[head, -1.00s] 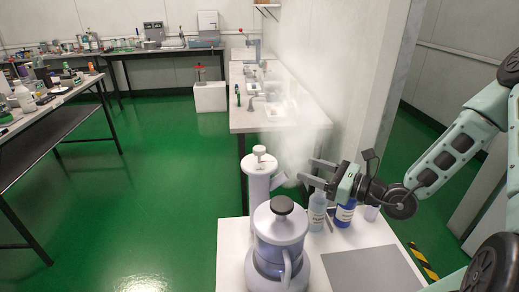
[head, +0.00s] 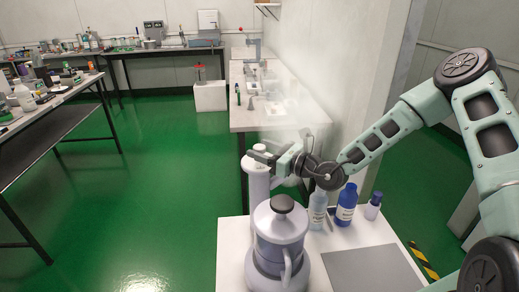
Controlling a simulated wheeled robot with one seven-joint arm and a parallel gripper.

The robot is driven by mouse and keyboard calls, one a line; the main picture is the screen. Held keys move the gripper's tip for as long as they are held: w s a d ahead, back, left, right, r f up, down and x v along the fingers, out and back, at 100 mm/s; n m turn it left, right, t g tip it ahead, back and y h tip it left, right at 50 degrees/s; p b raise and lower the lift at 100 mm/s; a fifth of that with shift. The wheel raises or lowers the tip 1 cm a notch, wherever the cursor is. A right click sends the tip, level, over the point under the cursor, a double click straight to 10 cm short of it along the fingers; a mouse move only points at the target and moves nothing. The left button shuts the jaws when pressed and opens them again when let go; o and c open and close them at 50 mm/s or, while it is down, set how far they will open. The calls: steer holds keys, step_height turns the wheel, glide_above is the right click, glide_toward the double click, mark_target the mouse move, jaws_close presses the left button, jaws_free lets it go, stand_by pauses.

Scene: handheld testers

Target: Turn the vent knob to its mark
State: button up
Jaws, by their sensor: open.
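A tall pale cylinder (head: 257,188) stands at the back left of the white table, with a small white knob (head: 261,147) on its top. I take this as the vent knob; its mark cannot be made out. My gripper (head: 260,157) is open and reaches in from the right at the cylinder's top, with its fingers pointing left. The fingers partly cover the knob area, and I cannot tell whether they touch it. A pale lilac vessel (head: 280,228) with a black top knob (head: 282,203) and a side handle stands in front of the cylinder.
A clear bottle (head: 317,207), a blue bottle (head: 346,205) and a small dark-capped bottle (head: 373,207) stand right of the vessel. A grey mat (head: 372,270) lies bare at front right. Faint white vapour hangs behind the gripper by the wall.

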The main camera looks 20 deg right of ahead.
steer(key=shift+w+a, duration=0.4)
steer(key=shift+w, duration=0.05)
steer(key=c, duration=0.9)
steer(key=shift+c, duration=0.2)
